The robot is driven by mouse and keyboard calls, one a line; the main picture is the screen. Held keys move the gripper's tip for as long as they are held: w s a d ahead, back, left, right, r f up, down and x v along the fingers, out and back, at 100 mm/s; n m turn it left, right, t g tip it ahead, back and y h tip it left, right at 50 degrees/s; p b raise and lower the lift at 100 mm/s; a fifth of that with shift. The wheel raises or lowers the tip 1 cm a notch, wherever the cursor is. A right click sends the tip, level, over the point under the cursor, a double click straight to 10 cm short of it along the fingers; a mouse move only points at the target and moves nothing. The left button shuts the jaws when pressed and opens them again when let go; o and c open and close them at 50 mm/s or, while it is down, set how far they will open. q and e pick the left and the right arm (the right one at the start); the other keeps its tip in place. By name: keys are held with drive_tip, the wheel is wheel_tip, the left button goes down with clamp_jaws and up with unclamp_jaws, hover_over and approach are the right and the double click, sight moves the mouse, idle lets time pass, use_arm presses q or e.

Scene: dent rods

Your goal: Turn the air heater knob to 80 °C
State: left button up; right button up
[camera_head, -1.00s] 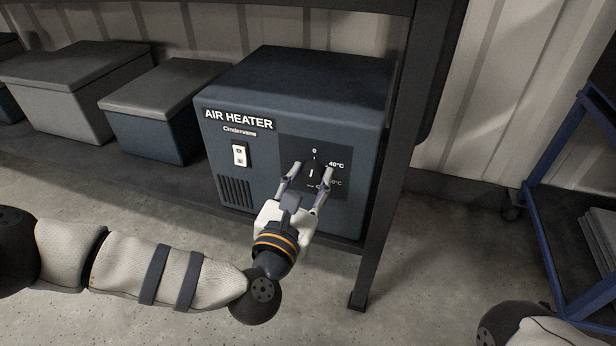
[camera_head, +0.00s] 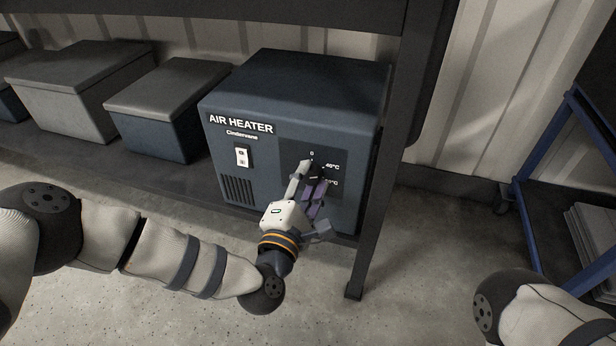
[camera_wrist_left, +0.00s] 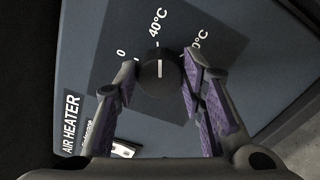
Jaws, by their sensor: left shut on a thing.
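The air heater (camera_head: 290,90) is a dark blue box with a control panel and a round black knob (camera_head: 316,171). My left gripper (camera_head: 312,174) is at the knob and hides part of it and of the dial. In the left wrist view, the knob (camera_wrist_left: 159,74) sits between the two purple-padded fingers of my left gripper (camera_wrist_left: 160,82). Its white line points up, roughly toward the 40°C tick. The 0 and 40°C labels are readable; the third label is partly covered by a finger. My right gripper is not in view.
The heater stands on a dark shelf with a dark post (camera_head: 383,180) close to its right. A white rocker switch (camera_head: 242,156) is left of the dial. Lidded boxes (camera_head: 165,110) stand further left. A blue-framed rack (camera_head: 545,200) is at the right.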

use_arm(q)
drive_tip(key=m+p, duration=0.2)
drive_tip(key=m, duration=0.5)
drive_tip(key=m+p, duration=0.2)
drive_tip(key=m, duration=0.4)
drive_tip(key=shift+a+f+m, duration=0.1)
drive_tip(key=shift+f+m, duration=0.05)
drive_tip(key=shift+m, duration=0.25)
drive_tip(key=m+p, duration=0.1)
drive_tip(key=m, duration=0.5)
drive_tip(key=m+p, duration=0.1)
drive_tip(key=m, duration=0.2)
drive_tip(key=shift+w+a+f, duration=0.1)
drive_tip(key=shift+a, duration=0.05)
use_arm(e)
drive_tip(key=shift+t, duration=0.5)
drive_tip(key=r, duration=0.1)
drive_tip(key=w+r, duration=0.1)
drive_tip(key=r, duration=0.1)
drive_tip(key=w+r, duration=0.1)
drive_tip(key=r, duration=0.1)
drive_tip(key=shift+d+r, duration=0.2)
use_arm(q)
drive_tip(key=o, duration=1.1)
